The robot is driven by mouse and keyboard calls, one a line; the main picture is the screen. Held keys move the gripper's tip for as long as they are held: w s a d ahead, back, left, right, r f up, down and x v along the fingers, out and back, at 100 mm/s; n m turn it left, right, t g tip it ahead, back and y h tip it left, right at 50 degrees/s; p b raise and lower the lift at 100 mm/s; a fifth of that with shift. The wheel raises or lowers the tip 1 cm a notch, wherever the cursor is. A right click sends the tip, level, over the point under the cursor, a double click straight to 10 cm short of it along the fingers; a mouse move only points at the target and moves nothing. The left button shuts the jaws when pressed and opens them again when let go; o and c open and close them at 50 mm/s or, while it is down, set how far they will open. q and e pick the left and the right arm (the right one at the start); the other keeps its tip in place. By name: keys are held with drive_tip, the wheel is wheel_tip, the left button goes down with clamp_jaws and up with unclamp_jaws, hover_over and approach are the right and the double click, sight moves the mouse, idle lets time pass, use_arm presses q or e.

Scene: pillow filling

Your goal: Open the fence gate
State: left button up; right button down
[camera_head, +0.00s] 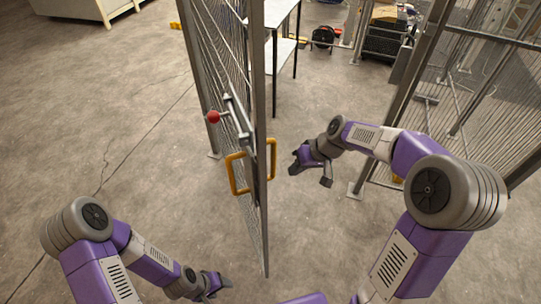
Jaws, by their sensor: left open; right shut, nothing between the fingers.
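The fence gate (262,225) is a grey mesh panel in a metal frame, seen nearly edge-on in the middle of the head view. It carries a yellow handle (236,174) and a metal latch with a red knob (213,117). A wide gap lies between the gate and the fence section (460,95) on the right. My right gripper (311,175) is shut and empty in that gap, right of the yellow handle and apart from the gate. My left gripper (217,284) is open and empty, low in the view, left of the gate's lower end.
A table with a white top (283,55) stands behind the gate. A black round object (323,38) and a dark crate (388,42) lie further back. A pale cabinet (80,8) is at the top left. The concrete floor on the left is clear.

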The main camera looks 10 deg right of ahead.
wheel_tip(320, 180, up, 13)
drive_tip(key=s+d+n+y, duration=0.1)
drive_tip(key=s+d+n, duration=0.1)
use_arm(q)
drive_tip(key=shift+r, duration=0.1)
use_arm(e)
drive_tip(key=w+a+f, duration=0.3)
drive_tip(key=a+f, duration=0.5)
drive_tip(key=a, duration=0.1)
drive_tip(key=shift+a+t, duration=0.2)
drive_tip(key=shift+t, duration=0.2)
drive_tip(key=shift+a, duration=0.1)
